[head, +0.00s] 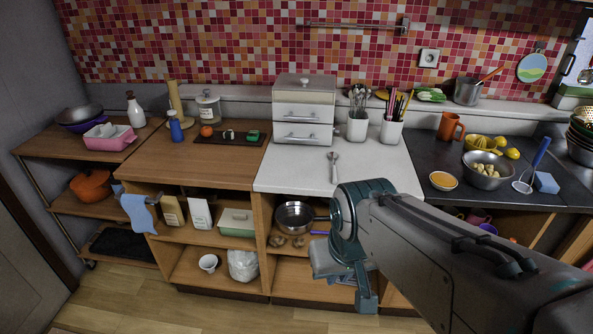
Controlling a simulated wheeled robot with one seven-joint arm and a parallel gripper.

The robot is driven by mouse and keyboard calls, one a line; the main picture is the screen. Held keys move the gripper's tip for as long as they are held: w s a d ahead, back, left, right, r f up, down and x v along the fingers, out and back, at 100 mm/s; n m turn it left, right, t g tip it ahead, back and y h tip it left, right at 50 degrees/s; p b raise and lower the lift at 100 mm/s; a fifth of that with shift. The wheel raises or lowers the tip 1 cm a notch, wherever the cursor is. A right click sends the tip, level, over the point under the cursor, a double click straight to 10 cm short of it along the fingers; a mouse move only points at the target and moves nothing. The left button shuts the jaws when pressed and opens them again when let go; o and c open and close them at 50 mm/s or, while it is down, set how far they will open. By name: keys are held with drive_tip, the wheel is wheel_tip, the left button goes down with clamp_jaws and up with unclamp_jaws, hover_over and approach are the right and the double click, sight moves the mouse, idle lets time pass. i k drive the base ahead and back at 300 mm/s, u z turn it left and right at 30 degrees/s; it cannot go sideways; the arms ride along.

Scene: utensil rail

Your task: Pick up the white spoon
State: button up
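A pale grey-white spoon (333,168) lies on the white countertop (290,170), in front of the white utensil pots, with its bowl end toward the wall. It is the only loose spoon I see on that counter. My gripper (356,298) hangs in front of the counter, lower in the picture and to the right of the spoon, apart from it. My gripper points downward and is seen partly edge-on, so its finger gap is unclear. I see nothing held in it.
A white drawer box (304,108) and two utensil pots (357,125) stand at the back of the white counter. The counter around the spoon is clear. A dark worktop with bowls (487,172) lies to the right. A pan (294,216) sits on the shelf below.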

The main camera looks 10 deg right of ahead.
sight(332, 154)
drive_tip(key=u, duration=0.2)
drive_tip(key=k, duration=0.65)
drive_tip(key=u, duration=0.8)
drive_tip(key=i, duration=1.4)
drive_tip(key=z, duration=0.85)
drive_tip(key=i, duration=0.7)
drive_tip(key=z, duration=1.15)
drive_tip(key=i, duration=0.35)
drive_tip(key=z, duration=0.35)
